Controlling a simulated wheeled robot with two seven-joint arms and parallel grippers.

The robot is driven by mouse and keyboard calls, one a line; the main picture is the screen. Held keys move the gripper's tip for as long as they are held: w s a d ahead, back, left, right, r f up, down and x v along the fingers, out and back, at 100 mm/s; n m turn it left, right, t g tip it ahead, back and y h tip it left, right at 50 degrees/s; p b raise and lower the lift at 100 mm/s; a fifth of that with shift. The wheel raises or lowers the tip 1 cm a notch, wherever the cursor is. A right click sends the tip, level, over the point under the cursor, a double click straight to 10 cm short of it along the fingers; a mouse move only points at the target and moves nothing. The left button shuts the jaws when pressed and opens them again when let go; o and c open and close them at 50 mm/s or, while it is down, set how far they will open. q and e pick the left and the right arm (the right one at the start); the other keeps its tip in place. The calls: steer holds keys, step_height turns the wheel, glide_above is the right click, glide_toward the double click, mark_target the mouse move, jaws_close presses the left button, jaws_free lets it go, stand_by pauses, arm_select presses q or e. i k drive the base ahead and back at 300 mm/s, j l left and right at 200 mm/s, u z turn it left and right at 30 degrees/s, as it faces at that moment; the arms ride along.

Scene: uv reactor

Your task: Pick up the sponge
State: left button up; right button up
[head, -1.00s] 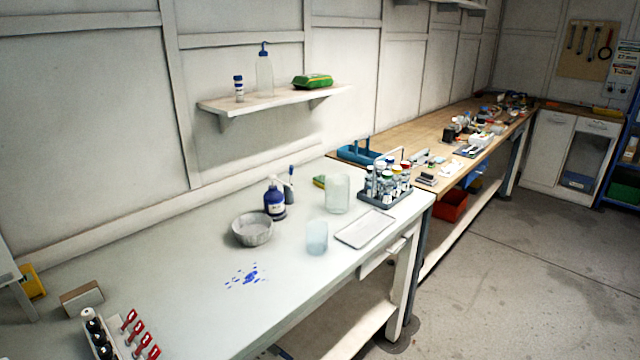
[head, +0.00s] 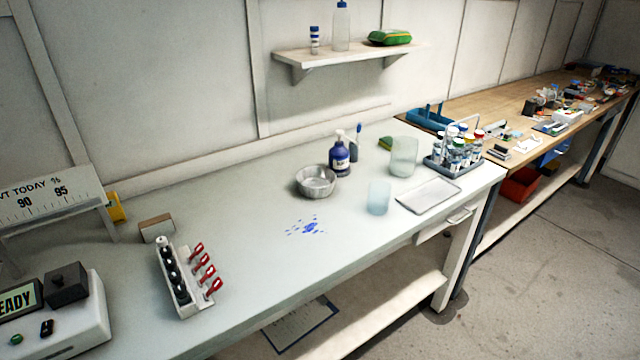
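A small green and yellow block that looks like the sponge (head: 385,143) lies on the white bench (head: 265,240), near its back edge. It is partly hidden behind a clear glass jar (head: 403,157). A blue spill (head: 307,227) marks the bench top in front of a round metal bowl (head: 316,182). Neither of my grippers is in view.
A wall shelf (head: 345,52) hangs above. The bench's middle left is mostly clear.

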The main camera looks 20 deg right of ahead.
mark_target(385, 142)
steer(key=i+l+u, duration=0.1)
steer(key=l+u, duration=0.5)
steer(key=u, duration=0.15)
steer(key=l+u, duration=0.5)
steer(key=l, duration=0.4)
steer(key=k+l, duration=0.1)
steer(key=l, duration=0.4)
steer(key=l+u, duration=0.15)
steer(key=l, duration=0.3)
steer(key=k+l+u, duration=0.1)
steer(key=l, duration=0.4)
steer(key=k+l+u, duration=0.1)
steer(key=l, duration=0.4)
